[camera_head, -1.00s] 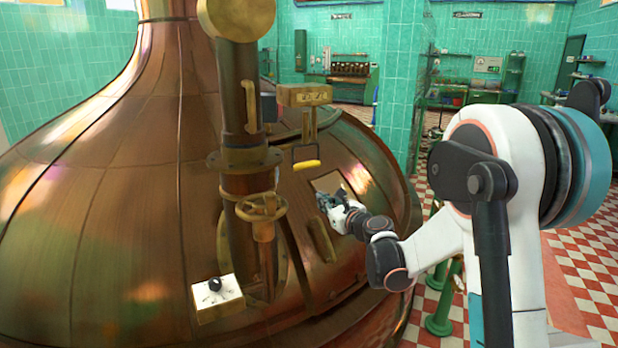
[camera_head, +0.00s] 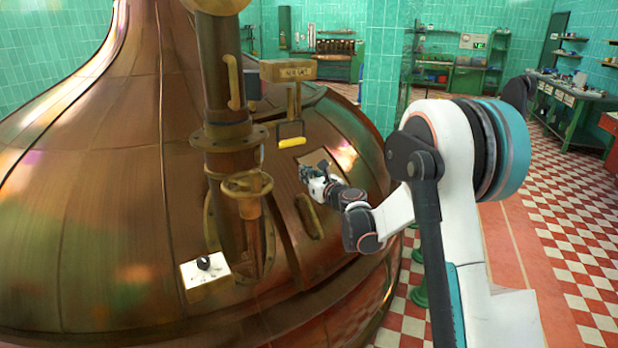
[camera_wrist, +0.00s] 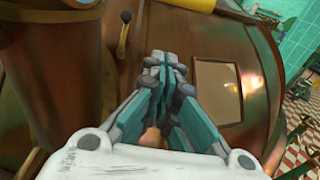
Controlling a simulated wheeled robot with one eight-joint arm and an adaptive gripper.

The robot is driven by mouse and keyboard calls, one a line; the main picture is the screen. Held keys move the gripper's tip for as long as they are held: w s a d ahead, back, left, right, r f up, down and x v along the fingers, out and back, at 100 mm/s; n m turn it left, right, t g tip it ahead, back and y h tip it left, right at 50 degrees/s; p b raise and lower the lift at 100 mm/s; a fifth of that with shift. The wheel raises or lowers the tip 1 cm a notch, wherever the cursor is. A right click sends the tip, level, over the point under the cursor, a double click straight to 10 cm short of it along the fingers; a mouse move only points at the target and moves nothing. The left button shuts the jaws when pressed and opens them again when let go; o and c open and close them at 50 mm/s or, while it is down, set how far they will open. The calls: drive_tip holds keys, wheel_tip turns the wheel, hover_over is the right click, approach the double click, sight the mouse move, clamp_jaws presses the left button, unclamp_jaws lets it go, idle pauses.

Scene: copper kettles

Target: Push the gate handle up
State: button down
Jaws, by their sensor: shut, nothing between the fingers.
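The gate handle is a yellow bar (camera_head: 291,142) in a dark frame. It hangs below a brass box (camera_head: 288,70) on the copper kettle's sloping side. The bar also appears to show at the top edge of the wrist view (camera_wrist: 205,8), cut off by the frame. My gripper (camera_head: 304,172) is below and slightly right of the bar in the head view, apart from it. In the wrist view my gripper (camera_wrist: 167,60) has its fingers together and holds nothing. The bar lies beyond the fingertips, up and to the right.
The copper kettle (camera_head: 110,170) fills the left and middle. A brass pipe with a valve wheel (camera_head: 247,185) stands left of my gripper. A white box with a black knob (camera_head: 205,272) is lower left. A rectangular window (camera_wrist: 217,91) lies right of the fingers. Tiled floor is open at right.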

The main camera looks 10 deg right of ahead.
drive_tip(key=w+a+r+b, duration=0.1)
drive_tip(key=w+r+b, duration=0.1)
drive_tip(key=w, duration=0.4)
drive_tip(key=shift+w+a+r, duration=0.3)
drive_tip(key=shift+a+r, duration=0.1)
drive_tip(key=shift+r, duration=0.35)
wheel_tip(320, 180, up, 7)
drive_tip(key=p, duration=0.4)
drive_tip(key=shift+r, duration=0.2)
drive_tip(key=s+d+f, duration=0.3)
drive_tip(key=s, duration=0.7)
drive_tip(key=shift+s, duration=0.35)
